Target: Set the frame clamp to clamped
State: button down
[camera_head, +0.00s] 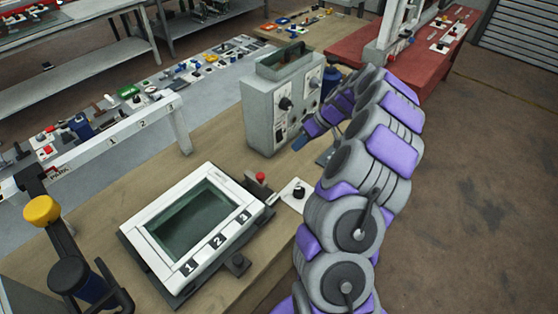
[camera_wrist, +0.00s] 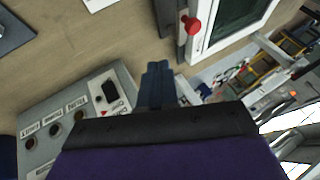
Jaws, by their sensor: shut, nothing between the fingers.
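The white frame (camera_head: 190,228) with a dark green window and tabs 1, 2 and 3 lies on the wooden bench. A red knob (camera_head: 261,177) stands at its far right corner, and it also shows in the wrist view (camera_wrist: 190,24). A white plate with a black knob (camera_head: 298,192) sits just right of it. I cannot tell which part is the clamp or how it is set. My gripper (camera_head: 300,143) is beside the grey control box, apart from the frame. In the wrist view its dark blue fingers (camera_wrist: 157,72) are together and empty.
The grey control box (camera_head: 260,110) with dials stands behind the frame; its labelled panel (camera_wrist: 85,118) is near my fingers in the wrist view. A numbered white rail (camera_head: 115,137) and a yellow knob (camera_head: 41,210) are at the left. Bare bench lies between box and frame.

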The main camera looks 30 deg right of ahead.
jog(key=b, duration=0.1)
send_near(255, 180)
jog(key=shift+f, duration=1.3)
jog(key=shift+w, duration=0.4)
jog(key=shift+d+f, duration=0.1)
jog(key=shift+d, duration=0.05)
